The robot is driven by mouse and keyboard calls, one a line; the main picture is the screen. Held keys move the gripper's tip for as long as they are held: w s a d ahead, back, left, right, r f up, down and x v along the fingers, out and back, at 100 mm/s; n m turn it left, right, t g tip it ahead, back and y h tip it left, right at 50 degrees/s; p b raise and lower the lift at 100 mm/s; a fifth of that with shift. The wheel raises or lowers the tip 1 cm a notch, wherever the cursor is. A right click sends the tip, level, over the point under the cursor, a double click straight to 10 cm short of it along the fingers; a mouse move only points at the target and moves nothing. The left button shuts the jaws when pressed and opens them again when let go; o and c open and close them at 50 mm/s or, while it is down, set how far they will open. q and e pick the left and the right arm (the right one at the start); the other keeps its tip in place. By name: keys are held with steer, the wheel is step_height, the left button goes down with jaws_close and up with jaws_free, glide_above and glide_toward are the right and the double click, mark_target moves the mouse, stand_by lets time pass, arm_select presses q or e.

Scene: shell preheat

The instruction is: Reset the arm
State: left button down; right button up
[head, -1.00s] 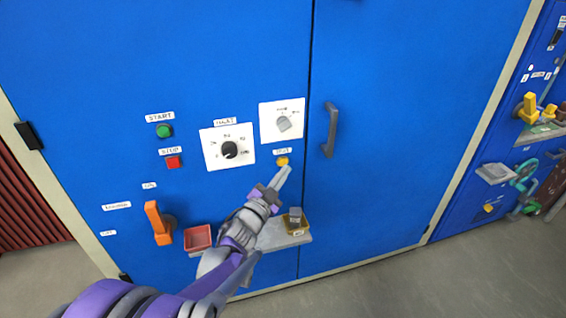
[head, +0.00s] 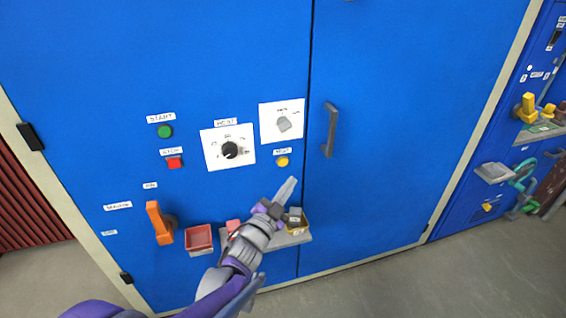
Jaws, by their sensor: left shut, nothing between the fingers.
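My left gripper (head: 289,187) is shut and empty. Its fingertips are in front of the blue cabinet (head: 380,120), just below and right of the yellow button (head: 282,162) and apart from it in the picture. My left arm comes in from the bottom left and hides part of the small shelf (head: 292,240). My right gripper is not in view.
On the cabinet are a green button (head: 165,131), a red button (head: 174,162), a black dial (head: 230,150), a grey knob (head: 284,124), a grey handle (head: 331,130) and an orange lever (head: 158,222).

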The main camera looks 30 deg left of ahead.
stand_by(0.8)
arm_select(q)
steer(key=s+d+f+n+g, duration=0.2)
steer(key=s+d+f+g, duration=0.35)
steer(key=s, duration=0.35)
steer(key=s+d+f+n+g+h, duration=0.15)
steer(key=s+d+f+g, duration=0.35)
steer(key=s, duration=0.5)
steer(key=s+d+f+n+g, duration=0.35)
steer(key=s+f+g, duration=0.2)
steer(key=s, duration=0.35)
step_height(320, 180, up, 24)
steer(key=w+t+p, duration=0.1)
steer(key=p, duration=2)
steer(key=shift+w+t, duration=0.25)
steer(key=shift+t, duration=0.15)
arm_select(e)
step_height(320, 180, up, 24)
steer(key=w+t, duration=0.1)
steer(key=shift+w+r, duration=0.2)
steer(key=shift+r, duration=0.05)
arm_select(q)
steer(key=shift+s+f, duration=0.1)
steer(key=shift+s, duration=0.05)
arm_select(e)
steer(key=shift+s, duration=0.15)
